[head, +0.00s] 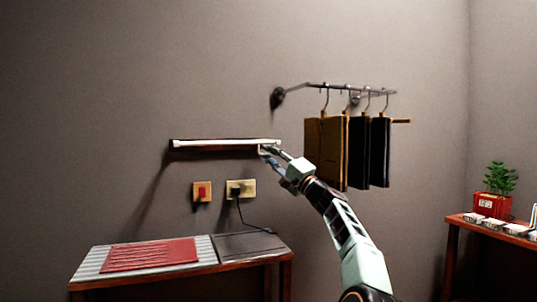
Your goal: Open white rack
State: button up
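The white rack (215,143) is a long, narrow white bar with a dark underside, mounted level on the grey wall left of the picture's middle. My gripper (265,150) is at the right end of the white rack, just below its edge. It looks close to or touching the rack. The fingers are small and partly blurred, so I cannot tell whether they are open or closed on the rack's end.
A rail with several hanging dark and brown cloths (345,150) is right of my gripper. Below are a red switch (202,191), a socket with a plugged cord (246,188), and a table (281,263) with a red mat (150,254). A potted plant (496,180) stands far right.

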jog(key=shift+d, duration=0.1)
jog(key=v, duration=1.2)
dwell(0.5)
